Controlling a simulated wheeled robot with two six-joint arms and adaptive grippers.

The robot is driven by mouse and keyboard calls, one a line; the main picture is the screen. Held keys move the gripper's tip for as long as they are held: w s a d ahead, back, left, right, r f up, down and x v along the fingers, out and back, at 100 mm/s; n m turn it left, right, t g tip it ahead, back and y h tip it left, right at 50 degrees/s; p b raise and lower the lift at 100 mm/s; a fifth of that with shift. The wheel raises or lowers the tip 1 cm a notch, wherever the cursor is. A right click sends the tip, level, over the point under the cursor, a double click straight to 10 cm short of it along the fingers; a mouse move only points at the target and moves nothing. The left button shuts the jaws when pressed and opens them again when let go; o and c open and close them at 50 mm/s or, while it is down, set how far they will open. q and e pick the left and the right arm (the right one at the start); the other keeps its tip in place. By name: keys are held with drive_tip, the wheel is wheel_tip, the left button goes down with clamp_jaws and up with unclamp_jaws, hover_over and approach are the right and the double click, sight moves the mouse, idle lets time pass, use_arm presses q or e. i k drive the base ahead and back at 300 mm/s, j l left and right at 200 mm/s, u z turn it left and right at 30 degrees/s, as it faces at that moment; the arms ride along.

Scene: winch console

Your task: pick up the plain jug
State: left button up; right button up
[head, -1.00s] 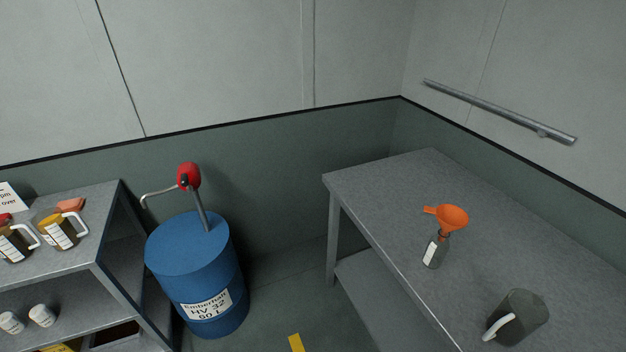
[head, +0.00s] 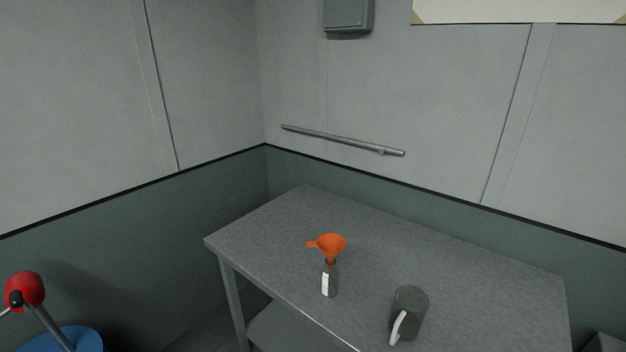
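A plain dark grey jug (head: 411,310) with a pale handle stands upright on the grey table, near its front edge. The handle points toward the lower left and carries no visible label. Neither of my grippers shows in the head view.
The grey table (head: 270,232) stands in the room's corner. A small labelled bottle (head: 329,283) with an orange funnel (head: 331,246) in its top stands left of the jug. A blue drum (head: 82,340) with a red-headed pump (head: 26,290) is at lower left. The table's right side is clear.

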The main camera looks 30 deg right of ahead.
sight(411, 304)
drive_tip(key=z, duration=1.7)
